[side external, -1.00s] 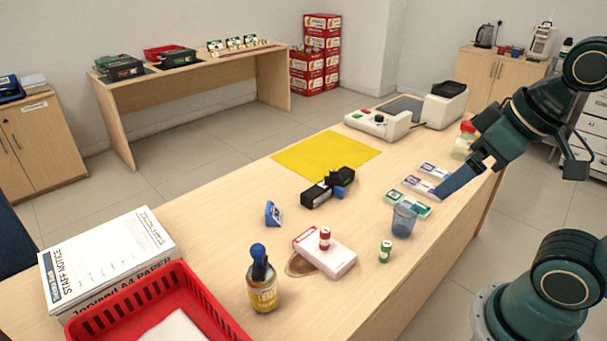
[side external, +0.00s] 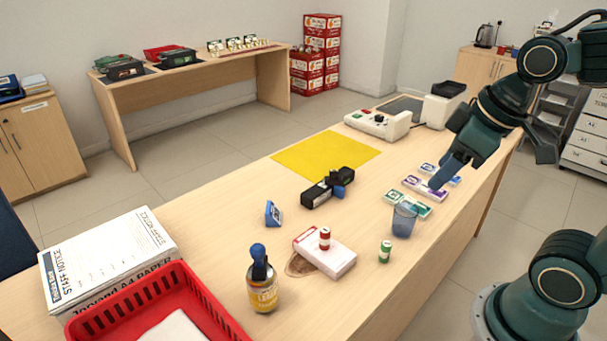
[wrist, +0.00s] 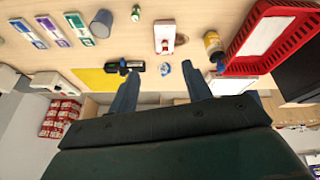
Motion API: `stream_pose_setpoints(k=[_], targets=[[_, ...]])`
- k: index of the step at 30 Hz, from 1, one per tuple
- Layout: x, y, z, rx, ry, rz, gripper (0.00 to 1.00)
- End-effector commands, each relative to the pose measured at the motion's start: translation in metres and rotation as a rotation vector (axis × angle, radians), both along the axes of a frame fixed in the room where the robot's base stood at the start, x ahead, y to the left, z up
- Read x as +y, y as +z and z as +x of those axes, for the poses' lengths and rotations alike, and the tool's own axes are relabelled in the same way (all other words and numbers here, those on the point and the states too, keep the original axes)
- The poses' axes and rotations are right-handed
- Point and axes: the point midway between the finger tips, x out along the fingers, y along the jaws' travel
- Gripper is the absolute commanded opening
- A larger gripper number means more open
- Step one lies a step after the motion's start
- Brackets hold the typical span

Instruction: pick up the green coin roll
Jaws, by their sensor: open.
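The green coin roll (side external: 385,251) stands upright on the counter, right of the white box and in front of the blue cup (side external: 404,220). It has a pale band. In the wrist view the green coin roll (wrist: 135,13) shows near the top edge, beyond my fingers. My gripper (side external: 494,167) is open and empty, held above the right part of the counter, behind and right of the roll. In the wrist view my gripper (wrist: 160,72) shows two fingers spread wide, with nothing between them.
A red-and-white coin roll (side external: 324,238) stands on the white box (side external: 340,262). Banknote bundles (side external: 408,203) lie behind the cup. A bottle (side external: 262,284) and red basket (side external: 150,298) are at front left. Bare counter surrounds the green roll.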

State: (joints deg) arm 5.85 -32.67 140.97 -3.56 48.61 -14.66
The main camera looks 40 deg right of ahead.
Motion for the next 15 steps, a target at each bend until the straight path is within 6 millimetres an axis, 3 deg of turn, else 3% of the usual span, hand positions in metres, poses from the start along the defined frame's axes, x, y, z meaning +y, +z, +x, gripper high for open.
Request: stream_pose_setpoints(k=[15], targets=[[-0.041, -0.06, 0.062, 0.159, 0.424, -0.057, 0.49]])
